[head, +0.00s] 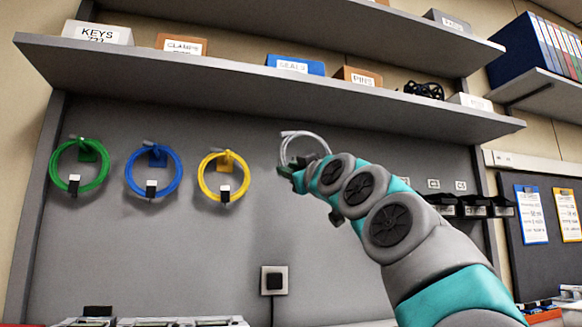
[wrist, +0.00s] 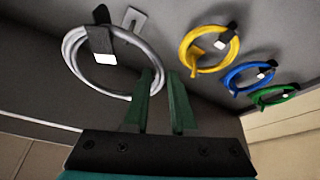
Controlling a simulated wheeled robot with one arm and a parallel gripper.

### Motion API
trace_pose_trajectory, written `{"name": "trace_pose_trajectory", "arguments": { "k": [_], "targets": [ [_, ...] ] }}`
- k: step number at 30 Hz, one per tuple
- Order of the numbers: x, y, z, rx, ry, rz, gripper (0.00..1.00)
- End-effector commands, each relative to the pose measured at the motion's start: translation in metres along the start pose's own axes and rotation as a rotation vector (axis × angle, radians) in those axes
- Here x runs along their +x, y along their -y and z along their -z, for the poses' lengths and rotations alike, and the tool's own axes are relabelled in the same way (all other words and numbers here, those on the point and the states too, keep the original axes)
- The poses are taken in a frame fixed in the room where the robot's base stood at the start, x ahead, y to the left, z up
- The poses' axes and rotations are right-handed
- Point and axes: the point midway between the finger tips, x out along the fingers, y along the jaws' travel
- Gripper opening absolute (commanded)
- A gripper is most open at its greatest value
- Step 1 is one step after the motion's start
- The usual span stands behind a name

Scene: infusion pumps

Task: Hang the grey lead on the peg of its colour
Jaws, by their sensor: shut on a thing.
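The grey lead (head: 284,148) is a pale coil held up in front of the back panel, at mid-right in the head view. In the wrist view the grey lead (wrist: 75,62) is a large ring with a black strap and white tag at its far side. My gripper (head: 291,172) is shut on the coil's near edge; its green fingers (wrist: 165,82) also show in the wrist view. A grey peg plate (wrist: 134,19) is on the panel just outside the ring, beside the strap. In the head view I cannot make out this peg behind the coil and gripper.
Green (head: 103,166), blue (head: 177,172) and yellow (head: 202,176) coils hang on pegs of their own colours to the left. A shelf (head: 240,80) with labelled boxes runs above the coil. Small black bins (head: 475,207) are to the right. The panel below is mostly clear.

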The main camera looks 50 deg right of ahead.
Motion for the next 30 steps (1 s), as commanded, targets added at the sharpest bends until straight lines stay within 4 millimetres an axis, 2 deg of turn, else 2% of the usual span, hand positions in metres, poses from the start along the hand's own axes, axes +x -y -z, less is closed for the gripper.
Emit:
{"name": "trace_pose_trajectory", "arguments": {
  "k": [30],
  "targets": [
    [0.051, 0.001, -0.021, 0.000, -0.001, -0.001, 0.00]
  ]
}}
